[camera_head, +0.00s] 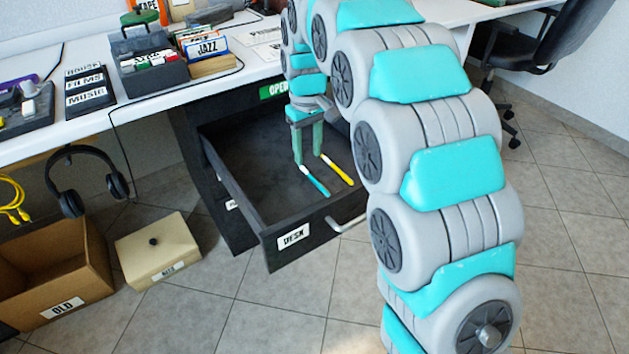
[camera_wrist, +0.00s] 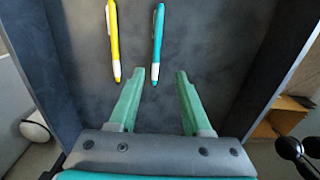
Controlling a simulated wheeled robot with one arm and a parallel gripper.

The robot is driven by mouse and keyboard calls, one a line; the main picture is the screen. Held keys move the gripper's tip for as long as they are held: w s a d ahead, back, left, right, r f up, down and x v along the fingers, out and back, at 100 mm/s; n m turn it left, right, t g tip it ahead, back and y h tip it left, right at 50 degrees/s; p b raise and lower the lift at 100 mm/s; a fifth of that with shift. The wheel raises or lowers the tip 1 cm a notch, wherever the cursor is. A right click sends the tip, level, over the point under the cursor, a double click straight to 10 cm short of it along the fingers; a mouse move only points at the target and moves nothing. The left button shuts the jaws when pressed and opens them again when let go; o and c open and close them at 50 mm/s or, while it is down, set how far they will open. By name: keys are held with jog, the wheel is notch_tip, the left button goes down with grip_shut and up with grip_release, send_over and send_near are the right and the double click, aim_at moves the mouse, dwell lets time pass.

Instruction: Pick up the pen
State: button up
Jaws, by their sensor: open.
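Two pens lie side by side on the floor of the open drawer: a teal and white one (camera_head: 317,183) and a yellow and white one (camera_head: 338,170). My gripper (camera_head: 307,158) points down into the drawer, close to both pens. In the wrist view my gripper (camera_wrist: 159,76) is open and empty. The teal pen (camera_wrist: 158,42) lies ahead of the gap between the fingers, its tip near the fingertips. The yellow pen (camera_wrist: 113,42) lies to its left, outside the gap. No contact with either pen is visible.
The drawer floor (camera_head: 250,165) is otherwise clear. The desk top (camera_head: 90,128) is above. A cardboard box (camera_head: 62,305) and a beige lidded box (camera_head: 158,248) stand on the floor at left.

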aim_at(311, 176)
jog(key=shift+d+f, duration=0.2)
jog(key=shift+f, duration=1.45)
jog(key=shift+d+f, duration=0.15)
jog(key=shift+f, duration=1.45)
jog(key=shift+f, duration=0.1)
grip_shut()
